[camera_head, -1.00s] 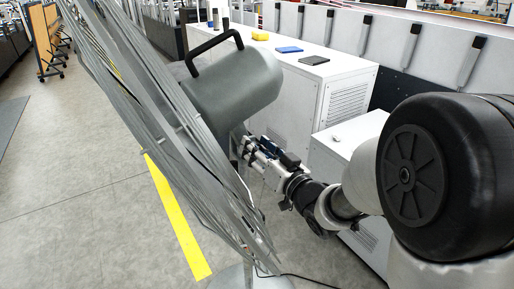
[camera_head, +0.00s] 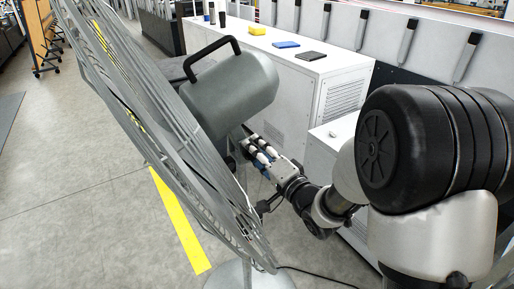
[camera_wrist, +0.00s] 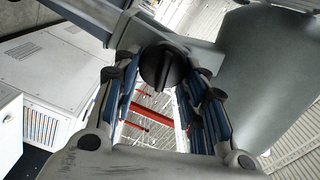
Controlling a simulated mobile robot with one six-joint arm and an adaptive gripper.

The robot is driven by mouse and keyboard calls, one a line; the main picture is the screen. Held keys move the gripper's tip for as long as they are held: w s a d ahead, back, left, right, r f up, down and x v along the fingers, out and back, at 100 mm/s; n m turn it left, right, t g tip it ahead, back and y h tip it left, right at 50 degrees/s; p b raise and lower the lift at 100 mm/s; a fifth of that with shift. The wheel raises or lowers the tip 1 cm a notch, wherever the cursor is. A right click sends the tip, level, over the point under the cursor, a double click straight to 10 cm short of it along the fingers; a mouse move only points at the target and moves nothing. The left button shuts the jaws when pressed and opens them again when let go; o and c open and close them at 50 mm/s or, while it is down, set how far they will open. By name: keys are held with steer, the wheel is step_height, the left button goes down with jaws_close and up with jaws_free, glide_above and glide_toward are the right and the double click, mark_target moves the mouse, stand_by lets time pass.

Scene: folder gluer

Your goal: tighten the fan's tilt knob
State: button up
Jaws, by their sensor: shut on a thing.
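The fan shows in the head view as a large tilted grey wire cage (camera_head: 165,130) with a grey motor housing (camera_head: 235,92) behind it. The black tilt knob (camera_wrist: 162,66) with a raised grip bar shows in the wrist view, beside a grey bracket (camera_wrist: 180,50). My gripper (camera_wrist: 160,75) has its blue-padded fingers on both sides of the knob and is shut on it. In the head view my gripper (camera_head: 252,148) reaches in below the motor housing; the knob cannot be made out there.
White cabinets (camera_head: 300,75) stand behind the fan, with a yellow item (camera_head: 257,30), a blue item (camera_head: 286,44) and a dark item (camera_head: 313,57) on top. The fan's round base (camera_head: 250,275) stands on the floor near a yellow stripe (camera_head: 180,220). A cable runs right.

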steer(key=shift+f+m+p, duration=0.1)
steer(key=shift+m+p, duration=0.45)
steer(key=shift+m, duration=1.15)
steer(key=o, duration=1)
steer(key=shift+f, duration=0.1)
steer(key=v, duration=0.7)
steer(key=shift+d, duration=0.15)
steer(key=shift+s, duration=0.15)
